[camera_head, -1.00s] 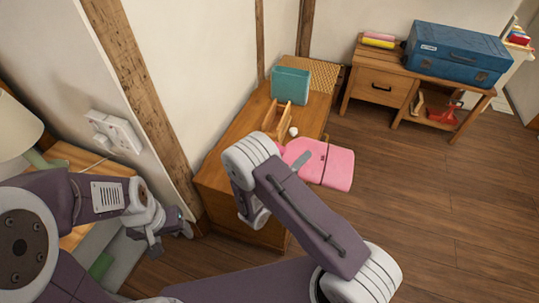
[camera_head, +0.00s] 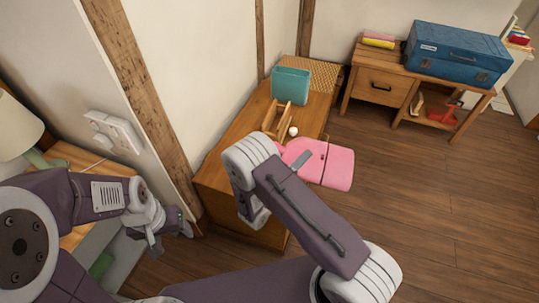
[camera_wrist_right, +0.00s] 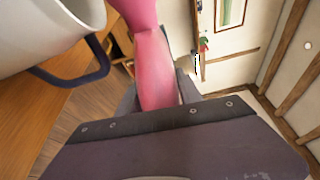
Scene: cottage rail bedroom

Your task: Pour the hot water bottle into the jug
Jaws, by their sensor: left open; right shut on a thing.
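The pink hot water bottle (camera_head: 332,166) is beside the right edge of the wooden cabinet in the head view, partly covered by my right arm. My right gripper (camera_head: 299,160) is shut on it. In the right wrist view the pink hot water bottle (camera_wrist_right: 158,75) runs up between the fingers of my right gripper (camera_wrist_right: 160,97). The jug (camera_wrist_right: 45,35), pale with a dark blue handle, is close by at the upper left of that view. It is hidden in the head view. My left gripper (camera_head: 172,238) is open and empty at the lower left, away from the bottle.
The wooden cabinet (camera_head: 225,175) carries a wooden rack (camera_head: 272,120), a small white object (camera_head: 293,131) and a teal box (camera_head: 290,86). A blue case (camera_head: 455,55) sits on a bench behind. A lamp (camera_head: 18,125) is at far left. Floor at right is clear.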

